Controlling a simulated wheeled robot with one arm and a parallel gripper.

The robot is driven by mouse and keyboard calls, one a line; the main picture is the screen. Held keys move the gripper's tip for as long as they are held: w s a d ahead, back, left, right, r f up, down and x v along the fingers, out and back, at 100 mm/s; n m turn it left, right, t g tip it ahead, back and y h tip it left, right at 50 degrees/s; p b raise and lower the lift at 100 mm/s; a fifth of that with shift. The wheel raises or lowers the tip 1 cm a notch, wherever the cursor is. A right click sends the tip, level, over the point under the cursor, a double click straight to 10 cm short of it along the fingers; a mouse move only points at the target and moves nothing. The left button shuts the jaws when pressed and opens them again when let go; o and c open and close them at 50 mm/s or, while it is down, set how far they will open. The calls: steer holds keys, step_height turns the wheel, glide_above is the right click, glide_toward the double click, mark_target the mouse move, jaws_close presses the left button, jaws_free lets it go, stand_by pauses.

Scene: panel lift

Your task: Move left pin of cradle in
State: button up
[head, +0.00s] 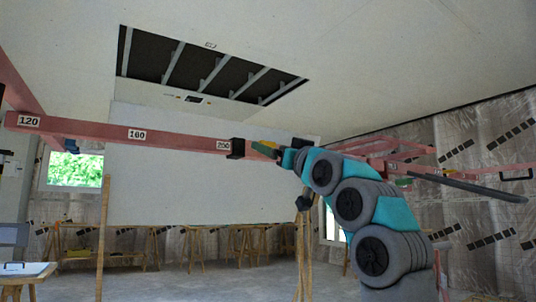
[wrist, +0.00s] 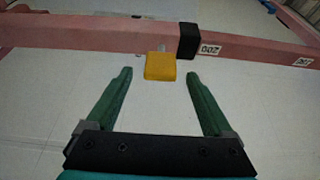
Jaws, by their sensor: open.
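A yellow pin head (wrist: 160,66) on a short grey shank stands out from the pink cradle beam (wrist: 100,37). A black collar (wrist: 188,43) sits on the beam beside it, next to the 200 label. My gripper (wrist: 159,77) is open, its two green fingers on either side of the line to the yellow head, with the head around fingertip level and nothing gripped. In the head view, my gripper (head: 263,149) reaches the beam (head: 180,140) just right of the black collar (head: 236,148). The pin is largely hidden there by the fingers.
A large white panel (head: 190,180) stands behind the beam, below a dark ceiling opening (head: 205,70) with metal battens. More pink frame (head: 400,150) and a dark curved bar (head: 470,187) lie to the right. Wooden trestles (head: 150,245) stand along the back wall.

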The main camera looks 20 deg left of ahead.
steer(key=shift+v, duration=1.4)
